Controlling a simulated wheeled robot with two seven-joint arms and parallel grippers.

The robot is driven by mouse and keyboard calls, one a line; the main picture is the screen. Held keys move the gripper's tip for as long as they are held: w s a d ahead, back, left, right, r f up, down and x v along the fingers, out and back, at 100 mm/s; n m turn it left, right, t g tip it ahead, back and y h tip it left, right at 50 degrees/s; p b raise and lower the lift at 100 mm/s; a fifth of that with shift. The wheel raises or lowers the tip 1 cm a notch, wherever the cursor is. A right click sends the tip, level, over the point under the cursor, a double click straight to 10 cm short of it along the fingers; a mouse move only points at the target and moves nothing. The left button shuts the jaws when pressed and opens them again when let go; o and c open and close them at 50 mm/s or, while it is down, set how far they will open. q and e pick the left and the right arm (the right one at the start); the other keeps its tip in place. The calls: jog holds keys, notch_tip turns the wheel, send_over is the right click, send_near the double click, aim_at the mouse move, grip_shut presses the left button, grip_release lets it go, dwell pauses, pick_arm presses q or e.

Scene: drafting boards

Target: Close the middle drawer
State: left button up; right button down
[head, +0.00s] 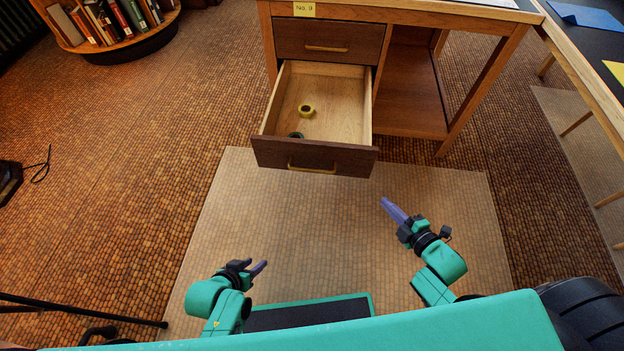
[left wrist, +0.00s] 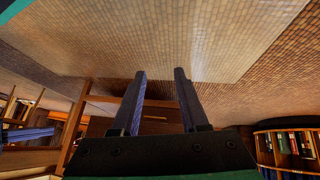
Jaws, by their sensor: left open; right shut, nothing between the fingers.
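The drawer that is pulled out (head: 316,155) has a dark brown front with a light wooden bar handle (head: 312,168). It sits below a shut top drawer (head: 328,41) in the wooden desk. Inside it lie a yellow tape roll (head: 306,110) and a dark green roll (head: 296,135) near the front panel. My left gripper (head: 259,268) is open and empty, well in front of the drawer and low. My right gripper (head: 388,204) is shut and empty, to the right of and nearer than the drawer front. In the left wrist view, the left fingers (left wrist: 160,72) are apart.
A pale floor mat (head: 300,220) lies between me and the desk. An open shelf bay (head: 412,90) is right of the drawers. A round bookcase (head: 130,35) stands at the back left. Another table (head: 590,70) is at the right. Space before the drawer is clear.

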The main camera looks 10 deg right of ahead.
aim_at(338, 149)
jog(key=w+a+r+n+t+y+b, duration=0.2)
jog(key=a+r+n+y+b, duration=0.2)
jog(key=a+r+n+y, duration=0.15)
jog(key=shift+n+h, duration=0.25)
jog(key=shift+h, duration=0.2)
jog(key=b+x, duration=0.1)
jog(key=x, duration=0.3)
jog(key=d+b+x, duration=0.1)
jog(key=x, duration=0.2)
jog(key=b+x, duration=0.2)
jog(key=x, duration=0.2)
jog(key=shift+w, duration=0.7)
pick_arm(q)
jog(key=w+d+n+t+h, duration=0.1)
jog(key=w+d+t+h, duration=0.1)
jog(key=d+t, duration=0.3)
jog(key=shift+d+f+h, duration=0.15)
jog(key=shift+d+h, duration=0.65)
jog(key=shift+d, duration=0.25)
pick_arm(e)
jog(key=shift+w+d+r, duration=0.1)
jog(key=shift+w, duration=0.2)
pick_arm(q)
jog(key=shift+w, duration=0.1)
